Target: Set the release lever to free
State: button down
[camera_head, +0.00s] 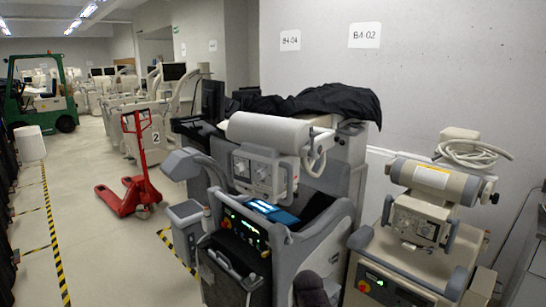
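I cannot make out a release lever for certain in the head view. The nearest cart (335,245) is a grey and white machine with a lit control panel (243,229), a blue screen (272,212) and a curved grey handle (190,163). A red pallet jack (136,185) with an upright loop handle stands on the floor to its left; any small lever on that handle is too small to tell. My gripper is not recognisable in this view. A dark rounded shape (311,290) at the bottom edge is cut off and unclear.
A second beige machine (408,245) stands at the right by the wall. A black cover (325,100) lies over equipment behind the nearest cart. A green forklift (40,95) is at the far left. Open floor (95,230) with yellow-black stripes runs along the left.

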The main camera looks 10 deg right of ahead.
aim_at(336, 139)
jog(key=k, duration=1.3)
jog(key=u, duration=0.3)
jog(key=i, duration=1.2)
jog(key=z, duration=0.55)
jog(key=i, duration=0.5)
jog(key=z, duration=0.35)
